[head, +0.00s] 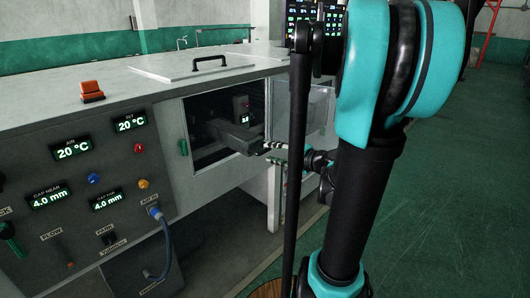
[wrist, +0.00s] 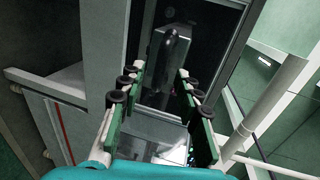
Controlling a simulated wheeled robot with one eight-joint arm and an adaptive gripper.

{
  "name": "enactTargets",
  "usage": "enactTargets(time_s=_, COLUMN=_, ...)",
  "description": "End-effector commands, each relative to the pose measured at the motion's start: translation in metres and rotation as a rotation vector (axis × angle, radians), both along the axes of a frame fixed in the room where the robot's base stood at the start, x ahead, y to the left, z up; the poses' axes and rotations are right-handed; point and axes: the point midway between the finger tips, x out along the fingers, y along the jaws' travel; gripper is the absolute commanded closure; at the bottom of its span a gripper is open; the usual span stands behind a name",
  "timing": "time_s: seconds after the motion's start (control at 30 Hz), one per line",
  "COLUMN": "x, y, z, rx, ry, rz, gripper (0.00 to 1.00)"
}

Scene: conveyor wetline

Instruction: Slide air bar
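The air bar appears to be the dark grey box-shaped bar (head: 238,137) reaching out through the cabinet's open doorway in the head view. In the wrist view the bar (wrist: 168,58) lies ahead, with a small hole near its far end. My gripper (head: 270,149) is at the doorway, close to the bar's near end. In the wrist view my gripper (wrist: 159,71) has its two green fingers spread, with the bar showing beyond and between the tips. I cannot tell whether they touch it. The bar's inner mounting is hidden in the dark cabinet.
A clear door (head: 312,108) stands open right of the doorway. The cabinet frame (wrist: 104,45) is close on the left in the wrist view, and a pale post (wrist: 268,105) is on the right. A control panel (head: 85,190) with displays is at the left. Floor (head: 455,190) is open at right.

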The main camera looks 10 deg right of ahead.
Motion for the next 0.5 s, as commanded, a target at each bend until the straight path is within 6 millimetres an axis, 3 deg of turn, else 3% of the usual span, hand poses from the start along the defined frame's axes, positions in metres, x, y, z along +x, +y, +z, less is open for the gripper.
enactTargets(time_s=0.2, x=0.021, y=0.016, z=-0.006, rx=0.0, ry=-0.001, rz=0.002, gripper=0.67)
enactTargets(time_s=0.5, x=0.031, y=0.023, z=-0.008, rx=0.001, ry=-0.001, rz=0.0, gripper=0.67)
